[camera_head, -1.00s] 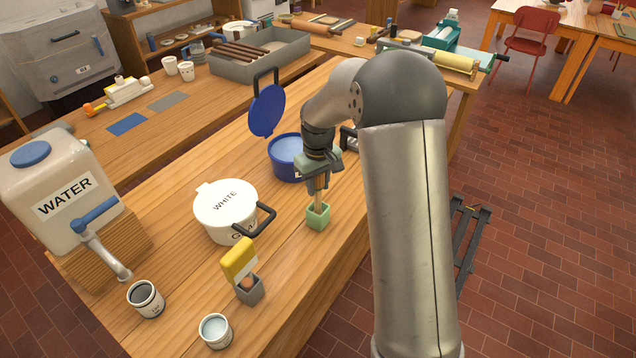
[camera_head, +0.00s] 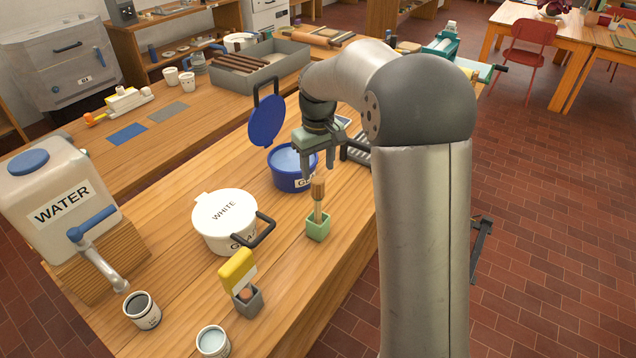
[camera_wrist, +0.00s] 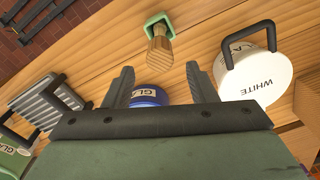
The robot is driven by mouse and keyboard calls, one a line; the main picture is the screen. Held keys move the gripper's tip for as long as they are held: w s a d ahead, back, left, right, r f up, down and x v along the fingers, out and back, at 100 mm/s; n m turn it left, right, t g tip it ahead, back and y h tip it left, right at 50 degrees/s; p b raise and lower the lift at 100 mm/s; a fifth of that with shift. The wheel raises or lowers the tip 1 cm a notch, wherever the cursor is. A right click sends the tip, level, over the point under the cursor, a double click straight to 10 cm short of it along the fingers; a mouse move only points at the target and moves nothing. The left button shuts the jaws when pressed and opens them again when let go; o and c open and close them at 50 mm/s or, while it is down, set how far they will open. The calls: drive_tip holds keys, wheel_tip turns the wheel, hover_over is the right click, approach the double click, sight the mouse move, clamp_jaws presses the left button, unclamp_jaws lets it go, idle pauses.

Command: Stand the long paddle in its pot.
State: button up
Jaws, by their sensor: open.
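The long paddle (camera_head: 318,194) has a wooden handle and stands nearly upright in a small green square pot (camera_head: 317,229) on the table. In the wrist view the paddle (camera_wrist: 159,45) shows its end towards the camera, with the green pot (camera_wrist: 152,21) around its base. My gripper (camera_head: 324,172) is open and empty, just above and behind the paddle top. In the wrist view the fingers of my gripper (camera_wrist: 158,78) are spread apart, and the paddle lies beyond their tips, not touching them. The paddle's lower end is hidden inside the pot.
A white lidded tub (camera_head: 224,215) and an open blue glaze tub (camera_head: 293,168) stand close by. A grey pot holding a yellow-topped tool (camera_head: 238,268) is at front left, near two cups. The water container (camera_head: 58,195) stands at left.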

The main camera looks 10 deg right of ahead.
wheel_tip(320, 180, up, 2)
drive_tip(key=shift+r, duration=0.1)
drive_tip(key=s+f+m, duration=0.3)
drive_tip(key=s+m, duration=0.1)
drive_tip(key=s, duration=2.7)
drive_tip(key=shift+s+f+t, duration=0.2)
drive_tip(key=shift+s+t, duration=0.1)
drive_tip(key=shift+a, duration=0.1)
